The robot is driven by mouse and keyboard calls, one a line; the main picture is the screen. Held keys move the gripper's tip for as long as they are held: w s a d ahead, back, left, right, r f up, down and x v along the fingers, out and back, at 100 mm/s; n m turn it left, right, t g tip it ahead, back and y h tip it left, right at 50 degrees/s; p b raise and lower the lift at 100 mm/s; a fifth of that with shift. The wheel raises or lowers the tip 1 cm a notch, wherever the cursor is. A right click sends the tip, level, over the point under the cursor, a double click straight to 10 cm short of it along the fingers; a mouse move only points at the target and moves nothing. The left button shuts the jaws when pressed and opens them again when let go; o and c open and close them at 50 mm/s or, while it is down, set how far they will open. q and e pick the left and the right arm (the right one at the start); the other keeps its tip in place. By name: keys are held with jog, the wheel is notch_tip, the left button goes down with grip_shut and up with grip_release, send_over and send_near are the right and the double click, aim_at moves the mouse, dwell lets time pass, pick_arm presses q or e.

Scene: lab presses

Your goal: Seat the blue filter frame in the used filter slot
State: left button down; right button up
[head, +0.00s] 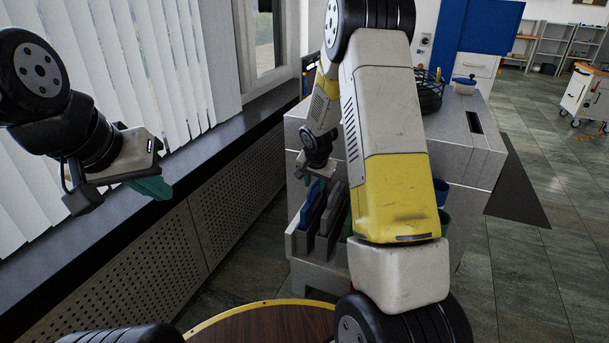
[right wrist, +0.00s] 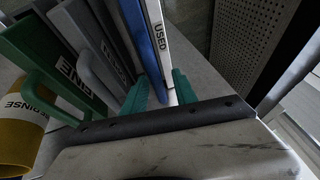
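The blue filter frame (right wrist: 146,42) stands on edge in the rack, right beside the white strip marked USED (right wrist: 160,35). In the head view the blue frame (head: 311,206) is at the left end of the rack, below my right gripper (head: 312,172). In the right wrist view my right gripper (right wrist: 160,90) has its two green fingers apart, with the near end of the blue frame between them. I see no clear contact; how deep the frame sits is hidden. My left gripper (head: 152,187) is far left by the window, away from the rack; its finger gap is not clear.
A grey frame (right wrist: 98,58) and a green frame marked FINE (right wrist: 48,58) stand left of the blue one. A yellow cup marked RINSE (right wrist: 22,122) is at lower left. The perforated radiator cover (head: 230,190) is close to the rack's left. A round wooden table (head: 262,325) is in front.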

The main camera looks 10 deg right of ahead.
jog(key=s+a+r+n+y, duration=0.1)
jog(key=s+r+n, duration=0.1)
jog(key=s+r, duration=0.8)
jog(key=s+a+r+n, duration=0.1)
jog(key=s+r, duration=0.7)
jog(key=r, duration=0.5)
jog(key=s+a+r+n+y, duration=0.1)
jog(key=s+n, duration=0.1)
jog(key=s, duration=0.6)
jog(key=s+a+r+n+t+y, duration=0.1)
jog(key=s+a+r+n, duration=0.1)
jog(key=s, duration=0.5)
jog(key=shift+s+r+n, duration=0.25)
jog(key=shift+s+n, duration=0.15)
